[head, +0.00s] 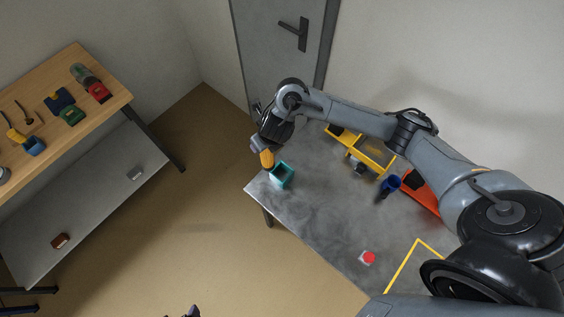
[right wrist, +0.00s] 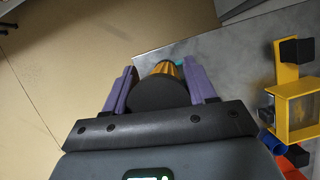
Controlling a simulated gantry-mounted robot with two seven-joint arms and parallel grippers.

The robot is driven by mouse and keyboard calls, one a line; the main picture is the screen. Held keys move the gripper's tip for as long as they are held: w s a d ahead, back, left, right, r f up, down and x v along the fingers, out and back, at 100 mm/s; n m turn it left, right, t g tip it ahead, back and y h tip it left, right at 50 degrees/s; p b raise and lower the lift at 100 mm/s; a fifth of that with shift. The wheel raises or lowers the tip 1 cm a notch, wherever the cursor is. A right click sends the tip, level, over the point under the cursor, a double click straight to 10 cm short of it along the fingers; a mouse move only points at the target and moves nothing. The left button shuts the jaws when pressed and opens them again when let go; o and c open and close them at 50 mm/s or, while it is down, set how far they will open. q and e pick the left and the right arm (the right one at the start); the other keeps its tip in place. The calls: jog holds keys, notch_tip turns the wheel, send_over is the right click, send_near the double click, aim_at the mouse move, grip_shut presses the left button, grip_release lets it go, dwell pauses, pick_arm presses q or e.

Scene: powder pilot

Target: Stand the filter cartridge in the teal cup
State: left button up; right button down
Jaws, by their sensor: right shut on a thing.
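The filter cartridge (head: 267,159), orange-yellow and pleated with dark ends, is held by my right gripper (head: 262,148) at the left corner of the grey table. The right wrist view shows its black end (right wrist: 158,95) and orange pleats between two purple fingers. The teal cup (head: 282,176), square with an open top, stands on the table just right of and below the cartridge in the head view. A teal sliver (right wrist: 181,65) shows behind the cartridge in the right wrist view. The cartridge appears above and beside the cup. A dark tip at the head view's bottom edge may be my left gripper (head: 193,312).
On the grey table (head: 320,215) are a yellow rack (head: 372,160), a blue cup (head: 391,182), an orange-red bin (head: 422,192) and a red button (head: 368,257). Yellow lines mark the near right area. A wooden bench with tools (head: 110,108) stands left, across open floor.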

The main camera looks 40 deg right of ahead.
jog(key=s+d+f+b, duration=0.2)
jog(key=f, duration=0.5)
jog(key=s+d+f+b, duration=0.1)
jog(key=d+f, duration=0.1)
jog(key=f, duration=0.5)
jog(key=shift+s+m+b, duration=0.35)
jog(key=shift+m, duration=0.05)
jog(key=shift+c, duration=1.7)
grip_release()
jog(key=shift+r, duration=0.1)
jog(key=shift+r, duration=0.1)
